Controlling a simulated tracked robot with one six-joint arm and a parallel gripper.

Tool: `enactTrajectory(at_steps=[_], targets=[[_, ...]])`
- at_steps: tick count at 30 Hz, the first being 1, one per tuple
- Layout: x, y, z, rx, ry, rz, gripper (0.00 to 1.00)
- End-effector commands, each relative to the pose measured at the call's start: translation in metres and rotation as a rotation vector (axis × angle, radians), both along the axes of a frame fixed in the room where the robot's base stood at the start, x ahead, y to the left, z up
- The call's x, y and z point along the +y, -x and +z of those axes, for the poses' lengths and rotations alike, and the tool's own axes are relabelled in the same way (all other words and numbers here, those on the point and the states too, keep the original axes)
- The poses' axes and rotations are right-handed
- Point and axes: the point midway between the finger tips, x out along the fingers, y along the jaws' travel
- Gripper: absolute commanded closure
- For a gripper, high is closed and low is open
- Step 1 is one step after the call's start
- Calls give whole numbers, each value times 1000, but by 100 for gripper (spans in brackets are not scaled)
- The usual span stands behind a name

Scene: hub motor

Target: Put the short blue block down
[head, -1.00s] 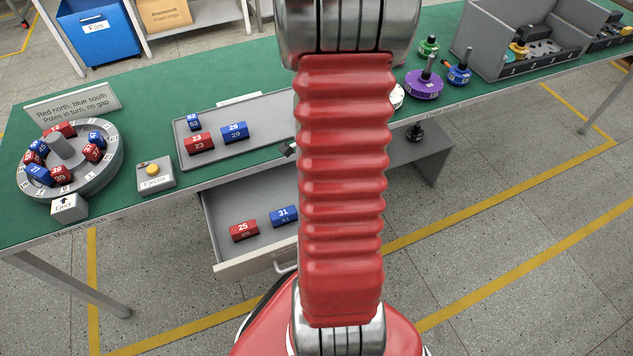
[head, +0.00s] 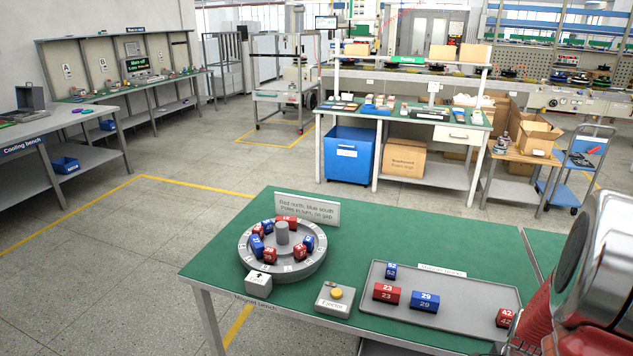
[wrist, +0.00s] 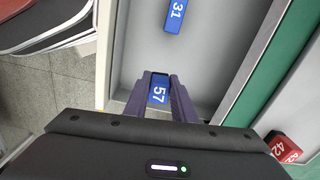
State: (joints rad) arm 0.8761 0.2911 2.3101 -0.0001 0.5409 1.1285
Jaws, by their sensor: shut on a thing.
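My gripper (wrist: 161,78) shows in the wrist view, shut on a blue block (wrist: 159,95) marked 57, with a purple-grey finger on each side of it. The block is over the grey open drawer (wrist: 212,65); I cannot tell whether it touches the drawer floor. Another blue block (wrist: 175,14), marked 31, lies in the drawer ahead of it, apart from it. In the head view my gripper and the held block are out of the picture; only part of my arm shows at the right edge.
A grey tray (head: 455,314) on the green bench holds blue blocks 52 (head: 391,271) and 29 (head: 425,302), and red blocks 23 (head: 387,293) and 42 (head: 504,317). A round rotor (head: 252,266) with red and blue blocks and a yellow-button ejector (head: 335,298) stand left.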

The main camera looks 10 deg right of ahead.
Motion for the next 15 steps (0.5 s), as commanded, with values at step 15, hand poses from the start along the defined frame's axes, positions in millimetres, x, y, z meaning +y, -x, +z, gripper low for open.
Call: enactTrajectory(at_steps=[15], targets=[[-9,-46,32,-2,4,608,100]])
